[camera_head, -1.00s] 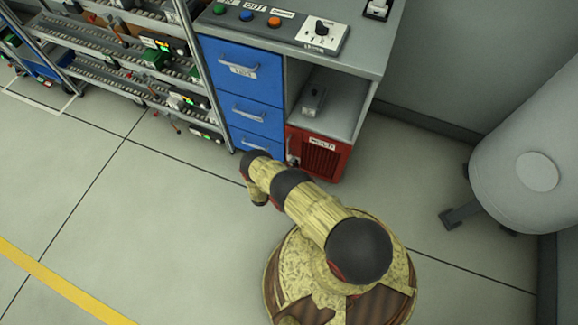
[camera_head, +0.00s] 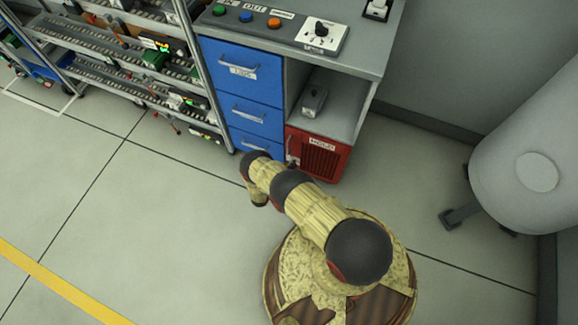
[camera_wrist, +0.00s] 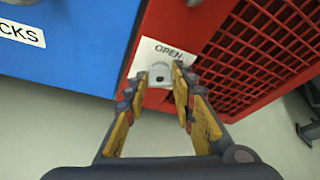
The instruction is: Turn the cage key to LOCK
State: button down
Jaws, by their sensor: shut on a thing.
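The red cage (camera_head: 326,157) with its mesh front is at the bottom right of the cabinet in the head view. In the wrist view its red face (camera_wrist: 190,30) carries a white plate (camera_wrist: 167,52) marked OPEN. The cage key (camera_wrist: 160,74), a small pale grey piece at the lower part of this plate, sits between the fingertips. My gripper (camera_wrist: 160,84) is at the plate with its yellow-padded fingers on either side of the key, shut on it. The fingers partly hide the key and the plate's lower part, so its exact angle is hard to tell. My arm hides the gripper in the head view.
Blue drawers (camera_head: 243,80) stand left of the cage, and a blue front (camera_wrist: 65,45) is close by in the wrist view. A shelf rack (camera_head: 130,75) is farther left. A large grey rounded body (camera_head: 520,150) stands at right. The floor at left is clear.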

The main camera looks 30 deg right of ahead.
jog(key=shift+s+d+m+t+y, duration=0.1)
jog(key=shift+m+t+y, duration=0.35)
jog(key=shift+m, duration=0.45)
jog(key=shift+s+d+m+t+y, duration=0.1)
jog(key=shift+m+t+y, duration=0.3)
jog(key=shift+m, duration=0.5)
jog(key=c, duration=1.5)
grip_release()
jog(key=shift+a, duration=0.1)
